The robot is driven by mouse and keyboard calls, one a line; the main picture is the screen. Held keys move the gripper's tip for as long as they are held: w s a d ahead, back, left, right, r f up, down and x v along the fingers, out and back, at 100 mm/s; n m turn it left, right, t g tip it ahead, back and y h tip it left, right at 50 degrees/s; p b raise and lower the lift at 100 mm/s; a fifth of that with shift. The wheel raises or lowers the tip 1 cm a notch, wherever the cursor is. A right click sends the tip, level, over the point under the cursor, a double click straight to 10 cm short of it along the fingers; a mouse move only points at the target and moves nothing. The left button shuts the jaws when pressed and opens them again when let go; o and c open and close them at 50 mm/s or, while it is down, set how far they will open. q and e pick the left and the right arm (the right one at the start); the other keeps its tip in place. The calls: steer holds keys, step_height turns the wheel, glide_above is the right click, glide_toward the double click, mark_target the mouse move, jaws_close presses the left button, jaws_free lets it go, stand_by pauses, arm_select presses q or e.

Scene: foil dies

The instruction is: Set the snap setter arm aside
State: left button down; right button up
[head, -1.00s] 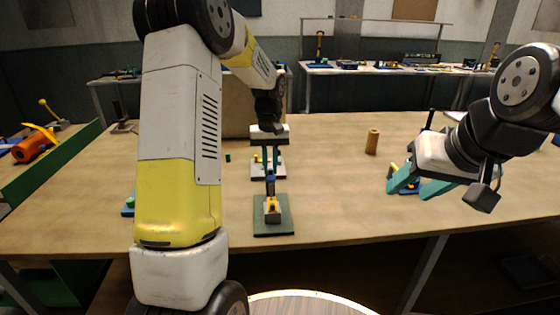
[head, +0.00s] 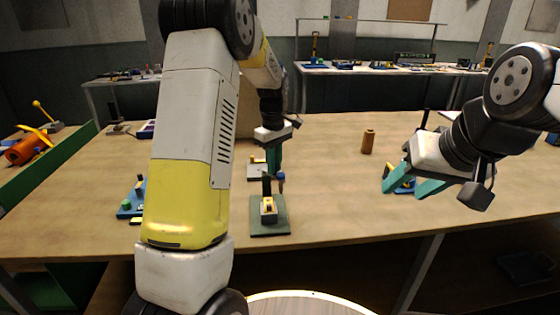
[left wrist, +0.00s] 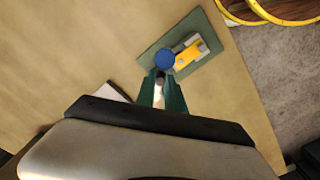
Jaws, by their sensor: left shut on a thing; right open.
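My left gripper (head: 274,172) is shut on the snap setter arm, whose blue round knob (head: 281,177) shows below the fingertips. The knob also shows in the left wrist view (left wrist: 165,59); the rest of the arm is mostly hidden by the fingers. The snap setter base is a dark green plate (head: 255,228) with a light block and yellow part (head: 268,208) and a dark post. The knob appears just behind and right of that post; whether it touches anything is unclear. My right gripper (head: 408,186) is open and empty, over the table's right side.
Behind my left gripper is a pale-based device (head: 254,171), partly hidden. A brown spool (head: 367,141) stands at centre right. A blue fixture (head: 404,188) sits behind my right fingers, another (head: 128,208) at left. The tabletop between spool and green plate is clear.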

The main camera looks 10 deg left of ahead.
arm_select(q)
steer(key=w+n, duration=0.1)
steer(key=n, duration=0.2)
steer(key=w+n, duration=0.1)
steer(key=n, duration=0.2)
steer(key=w+n, duration=0.1)
steer(key=n, duration=0.3)
steer(key=shift+w+d, duration=0.25)
steer(key=shift+d, duration=0.1)
steer(key=shift+w+n, duration=0.1)
steer(key=shift+n, duration=0.2)
steer(key=c, duration=1.4)
jaws_free()
step_height(320, 180, up, 8)
